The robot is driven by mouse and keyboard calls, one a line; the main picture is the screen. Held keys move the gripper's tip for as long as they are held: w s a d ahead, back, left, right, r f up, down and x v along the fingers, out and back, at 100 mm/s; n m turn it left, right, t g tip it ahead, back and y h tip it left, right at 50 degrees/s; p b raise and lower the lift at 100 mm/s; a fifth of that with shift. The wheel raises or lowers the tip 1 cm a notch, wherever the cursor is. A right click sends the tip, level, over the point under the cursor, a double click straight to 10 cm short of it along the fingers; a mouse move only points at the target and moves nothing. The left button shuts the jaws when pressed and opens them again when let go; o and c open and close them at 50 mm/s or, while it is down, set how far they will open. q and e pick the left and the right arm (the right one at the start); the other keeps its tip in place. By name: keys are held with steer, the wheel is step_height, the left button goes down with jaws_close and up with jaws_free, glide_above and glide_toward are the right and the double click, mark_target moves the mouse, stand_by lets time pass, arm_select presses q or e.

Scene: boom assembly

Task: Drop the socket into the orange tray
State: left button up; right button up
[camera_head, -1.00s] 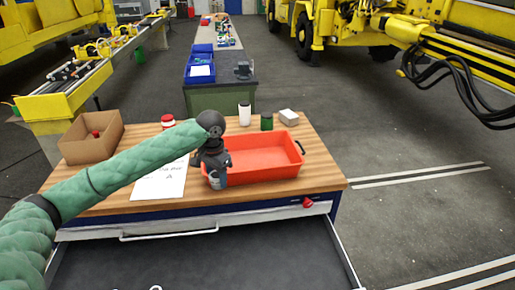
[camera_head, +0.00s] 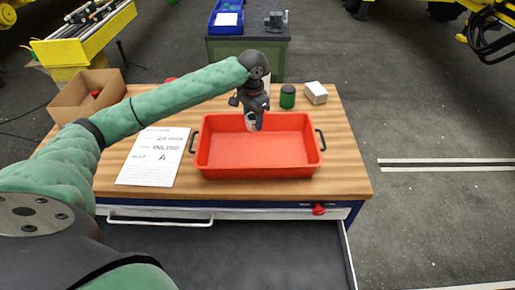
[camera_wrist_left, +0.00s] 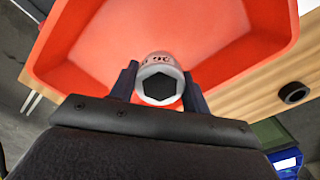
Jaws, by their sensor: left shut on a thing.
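The orange tray (camera_head: 225,160) sits on the wooden worktop with a black handle at each end, and looks empty inside. My left gripper (camera_head: 251,115) is over the tray's far side, pointing down. It is shut on the socket (camera_head: 251,124), a silvery piece with dark markings. In the left wrist view the socket (camera_wrist_left: 160,66) sits between the two dark fingers, its hexagonal opening facing the camera, with the tray (camera_wrist_left: 228,40) behind it. I cannot tell the exact height of the socket above the tray floor. My right gripper is not in view.
A printed sheet (camera_head: 155,157) lies left of the tray. A green jar (camera_head: 287,97) and a white box (camera_head: 315,93) stand behind the tray. An open drawer (camera_head: 230,255) juts out below the worktop.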

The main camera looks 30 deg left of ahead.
arm_select(q)
steer(key=shift+a+f, duration=0.1)
steer(key=shift+f, duration=0.35)
steer(key=f, duration=0.3)
steer(key=shift+w, duration=0.3)
steer(key=shift+s+f, duration=0.2)
steer(key=shift+f, duration=0.45)
steer(key=o, duration=1.2)
steer(key=shift+c, duration=0.2)
